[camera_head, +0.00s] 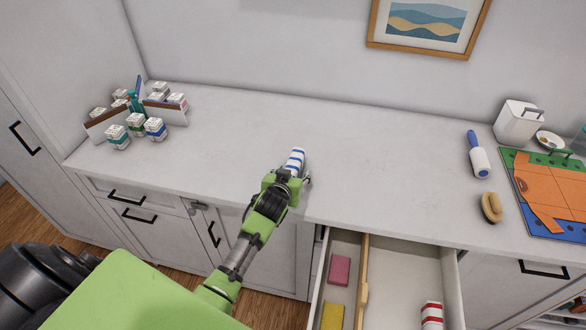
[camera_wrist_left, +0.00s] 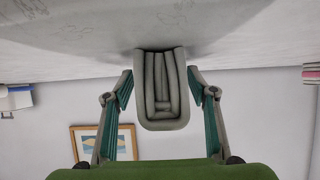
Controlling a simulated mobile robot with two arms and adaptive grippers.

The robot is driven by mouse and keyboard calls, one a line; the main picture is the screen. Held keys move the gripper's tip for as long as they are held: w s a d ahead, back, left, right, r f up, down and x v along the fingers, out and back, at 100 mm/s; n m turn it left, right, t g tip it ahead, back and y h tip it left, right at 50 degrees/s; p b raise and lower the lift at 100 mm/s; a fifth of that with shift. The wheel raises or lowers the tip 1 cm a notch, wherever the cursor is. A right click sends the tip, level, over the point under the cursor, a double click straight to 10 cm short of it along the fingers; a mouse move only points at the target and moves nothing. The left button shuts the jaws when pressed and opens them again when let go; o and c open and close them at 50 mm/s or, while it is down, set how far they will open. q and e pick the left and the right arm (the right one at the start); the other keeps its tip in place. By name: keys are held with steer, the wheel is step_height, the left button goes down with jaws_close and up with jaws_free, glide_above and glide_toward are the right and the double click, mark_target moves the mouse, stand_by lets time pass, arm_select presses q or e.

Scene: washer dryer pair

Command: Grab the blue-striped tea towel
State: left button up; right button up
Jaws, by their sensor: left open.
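The blue-striped tea towel (camera_head: 296,158), rolled and white with blue bands, lies on the countertop near its front edge. My left gripper (camera_head: 289,178) is at the towel's near end and partly covers it. In the left wrist view, which is upside down, a folded grey-green roll end (camera_wrist_left: 161,100) shows, apparently the towel seen end-on. My left gripper's fingers (camera_wrist_left: 160,78) are open, one on each side of it, with visible gaps. My right gripper is not in view.
An open drawer (camera_head: 400,280) below holds a pink sponge (camera_head: 339,270), a yellow sponge (camera_head: 332,316) and a red-striped roll (camera_head: 432,315). Boxes and bottles (camera_head: 137,115) stand at left. A lint roller (camera_head: 478,158) and brush (camera_head: 491,207) lie at right. The middle countertop is clear.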

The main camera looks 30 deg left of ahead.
arm_select(q)
steer(key=shift+w+a+f, duration=0.15)
steer(key=shift+w+f, duration=0.15)
steer(key=shift+w, duration=0.15)
steer(key=c, duration=1.2)
steer(key=shift+c, duration=0.2)
steer(key=shift+r, duration=0.15)
